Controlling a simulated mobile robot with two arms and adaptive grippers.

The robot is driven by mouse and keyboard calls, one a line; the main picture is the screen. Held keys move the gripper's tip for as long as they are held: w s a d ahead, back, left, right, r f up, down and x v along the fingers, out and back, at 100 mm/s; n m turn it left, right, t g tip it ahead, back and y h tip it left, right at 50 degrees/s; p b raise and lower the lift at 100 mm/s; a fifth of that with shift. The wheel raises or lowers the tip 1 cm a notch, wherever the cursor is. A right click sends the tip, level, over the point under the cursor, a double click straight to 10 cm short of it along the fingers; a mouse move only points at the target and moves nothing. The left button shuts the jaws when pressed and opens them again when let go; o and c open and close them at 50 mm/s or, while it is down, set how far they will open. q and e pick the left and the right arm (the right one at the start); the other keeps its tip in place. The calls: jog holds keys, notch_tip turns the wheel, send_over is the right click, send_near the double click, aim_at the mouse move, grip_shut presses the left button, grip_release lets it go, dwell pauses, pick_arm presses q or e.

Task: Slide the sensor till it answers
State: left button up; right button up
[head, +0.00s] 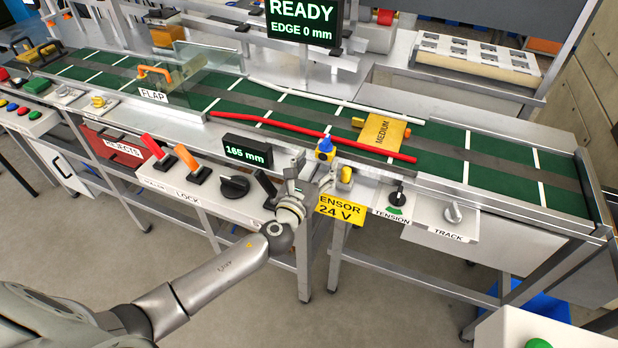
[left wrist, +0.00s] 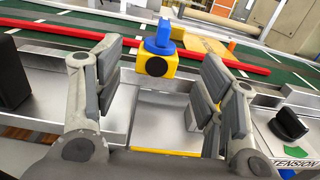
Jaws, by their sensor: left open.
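The sensor (head: 325,150) is a small yellow block with a blue top and a dark round face, at the belt's near edge. It also shows in the left wrist view (left wrist: 157,62), upright beyond and between the fingertips. My left gripper (head: 312,174) is open and empty on the near side of the sensor, with a gap between them. In the left wrist view its grey fingers (left wrist: 160,88) stand well apart. A yellow label (head: 340,210) reading "SENSOR 24 V", its first letter hidden, hangs below. A small display (head: 247,152) reads 165 mm. A screen (head: 303,22) reads READY, EDGE 0 mm.
A red rail (head: 270,122) runs along the green belt (head: 490,160) behind the sensor. A yellow MEDIUM plate (head: 382,132) lies on the belt. A black lever (head: 265,188) and dark knob (head: 234,187) stand left of the gripper; the TENSION knob (head: 397,196) stands right.

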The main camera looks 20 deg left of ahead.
pick_arm(q)
jog(key=shift+s+a, duration=0.1)
jog(key=shift+s, duration=2.45)
